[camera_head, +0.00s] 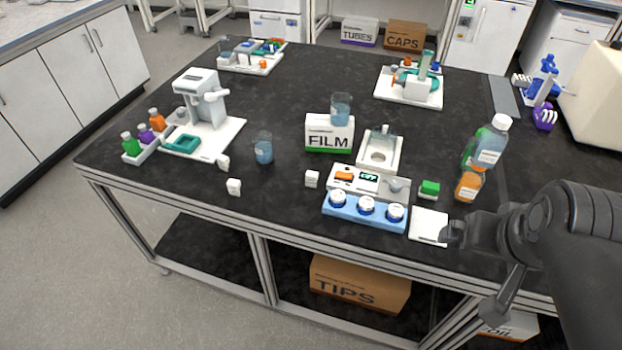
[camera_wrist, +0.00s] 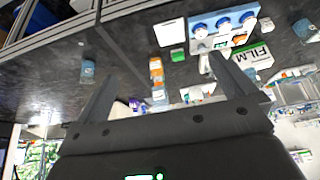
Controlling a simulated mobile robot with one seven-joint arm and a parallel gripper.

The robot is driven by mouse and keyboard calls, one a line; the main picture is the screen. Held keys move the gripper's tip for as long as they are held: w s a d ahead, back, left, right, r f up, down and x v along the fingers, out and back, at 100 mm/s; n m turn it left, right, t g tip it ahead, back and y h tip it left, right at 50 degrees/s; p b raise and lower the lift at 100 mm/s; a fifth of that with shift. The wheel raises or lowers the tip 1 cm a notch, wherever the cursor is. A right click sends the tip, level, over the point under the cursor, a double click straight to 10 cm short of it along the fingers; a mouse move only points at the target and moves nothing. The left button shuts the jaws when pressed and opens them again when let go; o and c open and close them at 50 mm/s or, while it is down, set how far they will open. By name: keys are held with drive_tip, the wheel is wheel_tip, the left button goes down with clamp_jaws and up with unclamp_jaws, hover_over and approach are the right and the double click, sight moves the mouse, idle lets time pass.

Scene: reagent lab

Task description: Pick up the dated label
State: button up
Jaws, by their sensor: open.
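No dated label can be read for certain in either view. A flat white square (camera_head: 428,227) lies on the dark bench near the front edge, right of the blue tray; it also shows in the wrist view (camera_wrist: 170,32). I cannot tell whether it is or bears the label. Small white pieces stand on the bench: one (camera_head: 312,178) left of the tray, one (camera_head: 234,187) farther left, one (camera_head: 223,162) behind that. My gripper (camera_head: 452,235) is at the square's right side in the head view. In the wrist view its fingers (camera_wrist: 163,70) are apart, with nothing between them.
The blue tray (camera_head: 340,211) holds white-and-blue jars. Behind it are a scale (camera_head: 368,180) and a FILM box (camera_head: 328,136) with a beaker on it. A green box (camera_head: 429,188), orange jar (camera_head: 468,186) and large bottle (camera_head: 488,147) stand close by. The bench's front left is fairly clear.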

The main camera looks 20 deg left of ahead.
drive_tip(key=shift+c, duration=0.6)
drive_tip(key=c, duration=1.2)
drive_tip(key=shift+o, duration=0.2)
